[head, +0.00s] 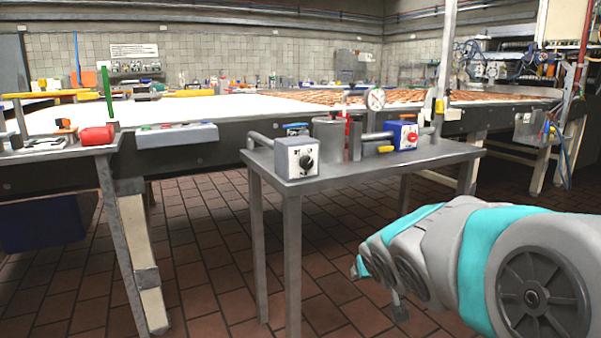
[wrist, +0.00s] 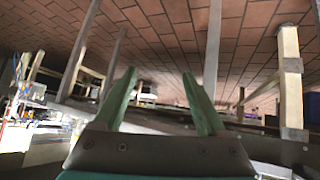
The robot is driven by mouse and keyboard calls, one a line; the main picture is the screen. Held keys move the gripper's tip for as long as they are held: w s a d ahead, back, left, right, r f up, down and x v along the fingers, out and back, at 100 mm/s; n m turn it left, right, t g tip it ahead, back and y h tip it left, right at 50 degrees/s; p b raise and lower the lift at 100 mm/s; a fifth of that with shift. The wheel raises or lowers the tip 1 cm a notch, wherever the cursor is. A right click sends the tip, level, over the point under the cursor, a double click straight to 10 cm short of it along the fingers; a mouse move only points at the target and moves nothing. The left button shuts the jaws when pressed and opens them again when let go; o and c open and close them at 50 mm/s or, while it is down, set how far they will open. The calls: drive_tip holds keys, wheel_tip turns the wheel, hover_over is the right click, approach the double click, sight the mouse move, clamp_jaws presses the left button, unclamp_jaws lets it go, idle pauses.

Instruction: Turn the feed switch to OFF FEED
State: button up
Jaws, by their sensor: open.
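Labels are too small to read, so I cannot tell which is the feed switch. My gripper's green fingers (wrist: 160,85) are spread apart with nothing between them in the wrist view.
A side table with a red cylinder (head: 97,135) stands left. The tiled floor (head: 225,215) in front is clear.

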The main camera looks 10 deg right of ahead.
drive_tip(key=w+r+t+y+b, duration=0.1)
drive_tip(key=w+r+t, duration=0.3)
drive_tip(key=w+r, duration=0.4)
drive_tip(key=n+t+y+b, duration=0.2)
drive_tip(key=n+t+y, duration=0.2)
drive_tip(key=y, duration=0.3)
approach(308, 164)
drive_tip(key=shift+x, duration=4.3)
clamp_jaws()
